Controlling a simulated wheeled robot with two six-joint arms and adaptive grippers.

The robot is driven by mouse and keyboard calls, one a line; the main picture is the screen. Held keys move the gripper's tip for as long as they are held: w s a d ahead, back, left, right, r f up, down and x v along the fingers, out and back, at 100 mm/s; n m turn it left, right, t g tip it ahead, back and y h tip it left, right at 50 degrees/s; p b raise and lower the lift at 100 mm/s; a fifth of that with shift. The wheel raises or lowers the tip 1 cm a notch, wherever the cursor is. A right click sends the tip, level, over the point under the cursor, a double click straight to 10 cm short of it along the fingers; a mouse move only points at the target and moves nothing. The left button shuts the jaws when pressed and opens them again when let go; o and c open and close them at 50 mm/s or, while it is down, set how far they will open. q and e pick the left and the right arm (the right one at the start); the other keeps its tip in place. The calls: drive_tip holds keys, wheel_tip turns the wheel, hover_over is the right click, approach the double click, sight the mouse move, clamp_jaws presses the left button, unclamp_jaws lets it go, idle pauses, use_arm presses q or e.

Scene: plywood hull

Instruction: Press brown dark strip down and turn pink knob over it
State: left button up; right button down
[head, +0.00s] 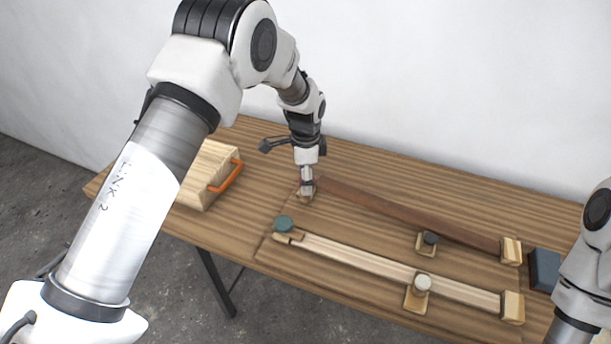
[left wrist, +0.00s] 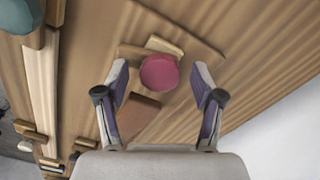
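The dark brown strip (head: 400,212) runs across the board in the head view, from my left gripper to a wooden end block (head: 511,251) on the right. Its near end (left wrist: 138,116) shows in the left wrist view, just below the pink knob (left wrist: 159,72). The knob is round and sits by small wooden pieces. My left gripper (left wrist: 160,74) points down over it, open, with one finger on each side and a visible gap to each. In the head view my left gripper (head: 306,188) hides most of the knob. My right gripper is out of view.
A pale strip (head: 360,262) lies in front, with a teal knob (head: 284,224) at its left end and a white knob (head: 422,284) along it. A dark knob (head: 430,238) stands beside the brown strip. A wooden box with orange handle (head: 226,176) is left; a dark block (head: 544,270) right.

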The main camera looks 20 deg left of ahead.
use_arm(q)
wheel_tip(320, 180, up, 12)
idle(0.5)
